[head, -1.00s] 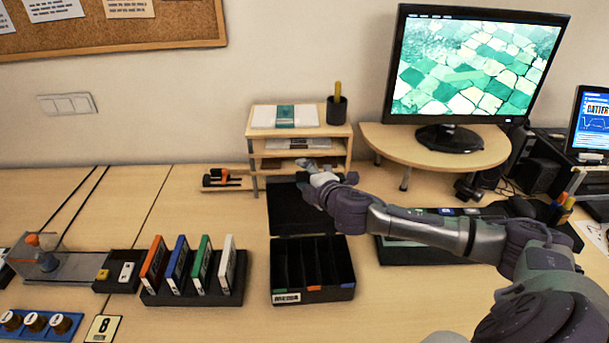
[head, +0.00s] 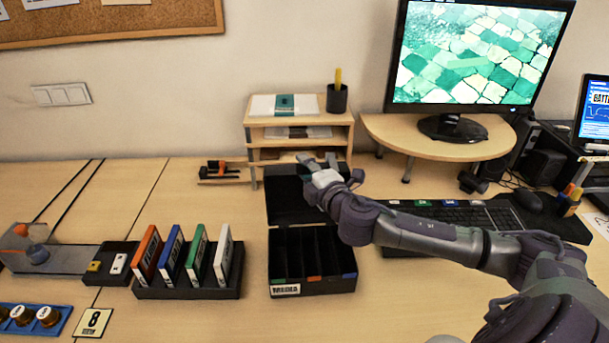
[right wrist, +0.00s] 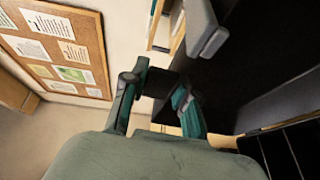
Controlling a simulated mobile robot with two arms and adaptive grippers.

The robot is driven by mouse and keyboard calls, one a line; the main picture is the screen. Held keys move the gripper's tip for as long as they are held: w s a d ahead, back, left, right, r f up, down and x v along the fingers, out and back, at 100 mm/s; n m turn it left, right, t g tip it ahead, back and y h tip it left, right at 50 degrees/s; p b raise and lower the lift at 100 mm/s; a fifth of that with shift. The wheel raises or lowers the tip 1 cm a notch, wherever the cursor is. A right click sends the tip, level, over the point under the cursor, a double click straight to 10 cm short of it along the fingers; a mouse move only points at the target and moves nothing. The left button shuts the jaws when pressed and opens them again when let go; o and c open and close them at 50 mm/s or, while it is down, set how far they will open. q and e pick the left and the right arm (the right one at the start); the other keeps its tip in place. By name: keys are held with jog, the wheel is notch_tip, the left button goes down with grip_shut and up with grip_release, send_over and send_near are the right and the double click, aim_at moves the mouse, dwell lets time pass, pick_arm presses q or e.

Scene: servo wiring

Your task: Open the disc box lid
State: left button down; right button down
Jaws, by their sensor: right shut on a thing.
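The black disc box (head: 318,284), labelled MEDIA, stands on the desk with its dividers and compartments exposed. Its black lid (head: 287,205) is swung open and stands up at the back of the box, leaning away. My right gripper (head: 319,162) is at the lid's upper right edge. In the right wrist view the gripper (right wrist: 158,84) is shut on a small dark part between its fingers, apparently the lid's tab. The dark lid panel (right wrist: 262,45) fills the upper right of that view. My left gripper is not in view.
A small wooden shelf (head: 254,133) stands close behind the lid. A rack (head: 190,291) of several coloured disc cases is left of the box. A keyboard (head: 465,215) lies to the right, under my right arm. The desk in front of the box is clear.

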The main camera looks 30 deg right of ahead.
jog(key=shift+s+r, duration=0.15)
jog(key=c, duration=0.9)
grip_release()
jog(key=shift+s+a, duration=0.15)
jog(key=shift+s, duration=0.4)
jog(key=s+a, duration=0.1)
jog(key=s, duration=0.9)
jog(key=shift+s+r, duration=0.3)
jog(key=shift+s, duration=0.1)
jog(key=shift+a, duration=0.1)
